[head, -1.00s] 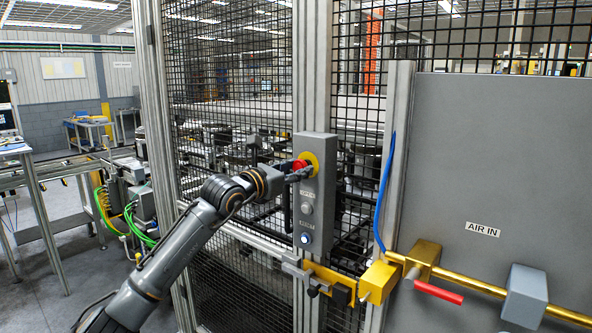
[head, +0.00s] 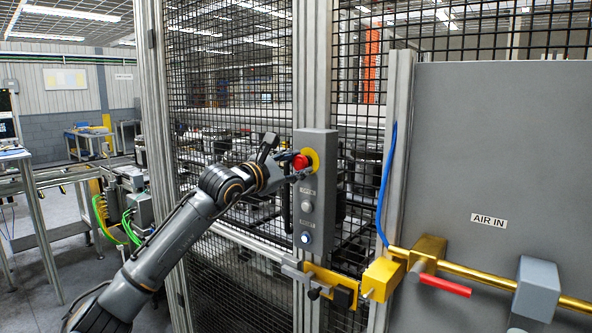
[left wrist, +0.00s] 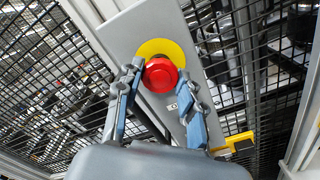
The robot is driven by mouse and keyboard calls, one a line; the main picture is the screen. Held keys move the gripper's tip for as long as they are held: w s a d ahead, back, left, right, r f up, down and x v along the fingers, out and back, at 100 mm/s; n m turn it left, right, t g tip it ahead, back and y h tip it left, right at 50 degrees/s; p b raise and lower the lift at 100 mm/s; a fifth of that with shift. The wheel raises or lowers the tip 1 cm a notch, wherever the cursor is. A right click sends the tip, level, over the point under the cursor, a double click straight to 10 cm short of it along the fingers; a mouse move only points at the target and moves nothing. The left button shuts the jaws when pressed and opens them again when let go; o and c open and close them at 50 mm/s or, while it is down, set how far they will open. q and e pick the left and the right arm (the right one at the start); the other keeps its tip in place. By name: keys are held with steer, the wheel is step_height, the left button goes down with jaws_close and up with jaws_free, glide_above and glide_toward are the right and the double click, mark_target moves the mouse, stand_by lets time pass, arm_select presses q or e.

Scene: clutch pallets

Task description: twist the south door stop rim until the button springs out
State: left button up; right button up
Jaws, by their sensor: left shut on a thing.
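The door stop is a red mushroom button (head: 300,162) on a yellow disc (head: 313,155), at the top of a grey control box (head: 326,190) on the fence post. My left gripper (head: 302,169) reaches it from the left and is shut on the button's rim. In the left wrist view, the red button (left wrist: 160,75) sits between the two fingers of my left gripper (left wrist: 162,82), against the yellow disc (left wrist: 174,49). Whether the button is in or out is hard to tell. My right gripper is not in view.
Below the stop are a pale button (head: 307,207) and a lit button (head: 306,238). A yellow latch (head: 380,280) and brass pipe with a red handle (head: 444,286) stand lower right. Black mesh fence (head: 235,110) lies behind. A blue hose (head: 386,190) hangs at right.

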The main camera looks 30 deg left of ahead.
arm_select(q)
steer(key=shift+r+m, duration=0.1)
steer(key=shift+m, duration=0.3)
steer(key=o, duration=1.2)
steer(key=s, duration=1.2)
steer(key=shift+a, duration=0.4)
